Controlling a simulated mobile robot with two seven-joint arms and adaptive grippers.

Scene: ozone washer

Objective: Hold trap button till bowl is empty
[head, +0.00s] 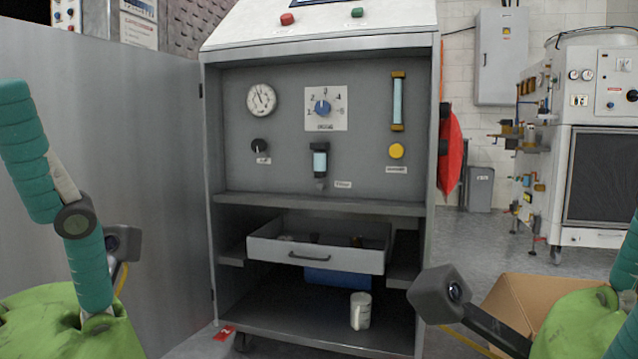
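The trap bowl (320,161) is a small clear cylinder with a dark top on the grey panel inside the open cabinet. It holds light blue liquid; the exact level is too small to read. A small grey button-like knob (321,185) sits just below it, beside a white label (343,184) that I cannot read clearly. My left arm is at the left edge and my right arm at the lower right, both well apart from the panel. Neither gripper's fingers show, and nothing of mine touches the bowl or knob.
The panel also holds a gauge (261,100), a blue dial (322,107), a black knob (259,146), a yellow button (396,151) and a sight tube (398,101). An open drawer (318,255) juts out below.

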